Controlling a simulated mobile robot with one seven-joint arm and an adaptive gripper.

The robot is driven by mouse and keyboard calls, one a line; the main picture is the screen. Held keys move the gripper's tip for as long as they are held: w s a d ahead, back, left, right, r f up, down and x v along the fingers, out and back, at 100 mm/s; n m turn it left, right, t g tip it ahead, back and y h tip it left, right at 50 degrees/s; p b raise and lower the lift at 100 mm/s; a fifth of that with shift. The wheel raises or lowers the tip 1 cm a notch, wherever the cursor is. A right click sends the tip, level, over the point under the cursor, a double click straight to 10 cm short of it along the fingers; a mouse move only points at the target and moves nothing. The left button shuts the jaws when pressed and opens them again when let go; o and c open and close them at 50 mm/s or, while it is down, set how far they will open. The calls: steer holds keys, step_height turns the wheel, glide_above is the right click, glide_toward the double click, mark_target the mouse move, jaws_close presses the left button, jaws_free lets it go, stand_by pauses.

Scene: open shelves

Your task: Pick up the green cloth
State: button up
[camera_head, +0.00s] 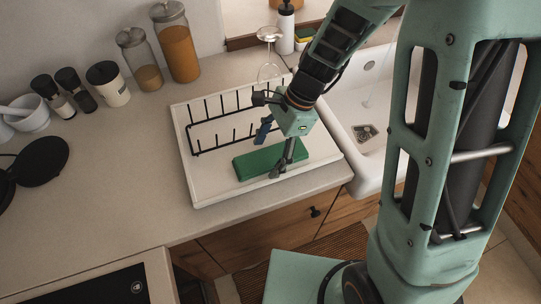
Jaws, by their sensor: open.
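The green cloth (252,164) looks like a flat, folded rectangle. It lies on the front part of a white drying tray (203,186) on the counter. My gripper (270,154) is over the cloth, with its fingers apart. One finger reaches down at the cloth's right part, and the other, bluish one is behind the cloth. I cannot tell whether the fingers touch the cloth. The gripper hides a little of the cloth's right side.
A black wire rack (222,121) stands at the back of the tray, with a wine glass (269,68) behind it. A white sink (376,108) is at the right. Jars (178,48) and dark bottles (53,96) line the wall.

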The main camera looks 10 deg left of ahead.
steer(key=shift+c, duration=0.3)
steer(key=c, duration=1.1)
steer(key=shift+w+a+r, duration=0.1)
steer(key=shift+r, duration=0.55)
steer(key=s+d+r, duration=0.1)
steer(key=d+r, duration=0.3)
steer(key=s+d+r, duration=0.1)
steer(key=d+r, duration=0.2)
steer(key=d, duration=0.2)
steer(key=s+d+r+b, duration=0.1)
steer(key=s+d+r, duration=0.1)
steer(key=d+r, duration=0.2)
steer(key=shift+s+d+r, duration=0.1)
steer(key=shift+d+r, duration=0.2)
